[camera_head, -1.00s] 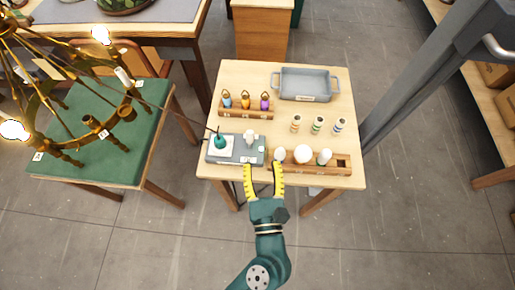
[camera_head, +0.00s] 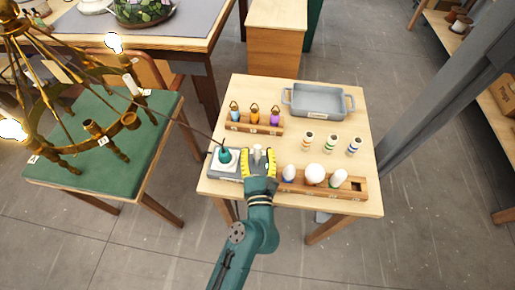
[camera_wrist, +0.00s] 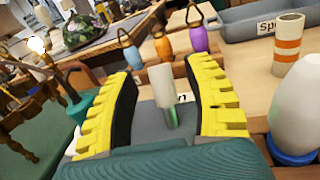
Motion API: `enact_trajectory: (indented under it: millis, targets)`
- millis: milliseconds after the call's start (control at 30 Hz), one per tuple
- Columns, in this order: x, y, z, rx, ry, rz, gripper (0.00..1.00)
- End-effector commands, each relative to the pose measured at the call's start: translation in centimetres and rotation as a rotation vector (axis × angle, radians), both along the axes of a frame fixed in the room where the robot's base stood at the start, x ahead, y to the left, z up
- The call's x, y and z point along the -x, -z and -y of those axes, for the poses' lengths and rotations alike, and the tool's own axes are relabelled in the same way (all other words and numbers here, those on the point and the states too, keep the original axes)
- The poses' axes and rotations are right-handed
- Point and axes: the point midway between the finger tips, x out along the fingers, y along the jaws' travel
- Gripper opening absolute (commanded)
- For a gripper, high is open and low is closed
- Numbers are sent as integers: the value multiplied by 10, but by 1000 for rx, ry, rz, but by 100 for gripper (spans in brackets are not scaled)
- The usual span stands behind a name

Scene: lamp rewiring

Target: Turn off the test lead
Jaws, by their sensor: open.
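The test station is a grey box (camera_head: 217,172) at the left front of the small wooden table. A teal plug with a dark lead (camera_head: 225,156) sits on its white plate at the left. A pale knob or switch lever (camera_head: 257,153) stands upright on the box's right part; it also shows in the wrist view (camera_wrist: 163,88). My gripper (camera_head: 258,160) is open over the box, its yellow fingers on either side of the lever. In the wrist view my gripper (camera_wrist: 167,95) shows a gap on both sides of the lever. Part of the box is hidden behind my gripper.
A wooden rack with white bulbs (camera_head: 314,174) stands close at right. A rack of coloured lantern-like pieces (camera_head: 254,117) is behind, with striped cylinders (camera_head: 330,146) and a grey tray (camera_head: 318,100). A lit chandelier (camera_head: 75,100) hangs over a green-topped table (camera_head: 148,140) at left.

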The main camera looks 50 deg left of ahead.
Motion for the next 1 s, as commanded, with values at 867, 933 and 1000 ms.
enact_trajectory:
  millis: [867, 933, 1000]
  targets:
    - [-12, 1, -13, 2, 0, -1, 0]
    - [-12, 1, -14, 2, 0, -1, 0]
    - [-12, 1, -13, 1, 0, -1, 0]
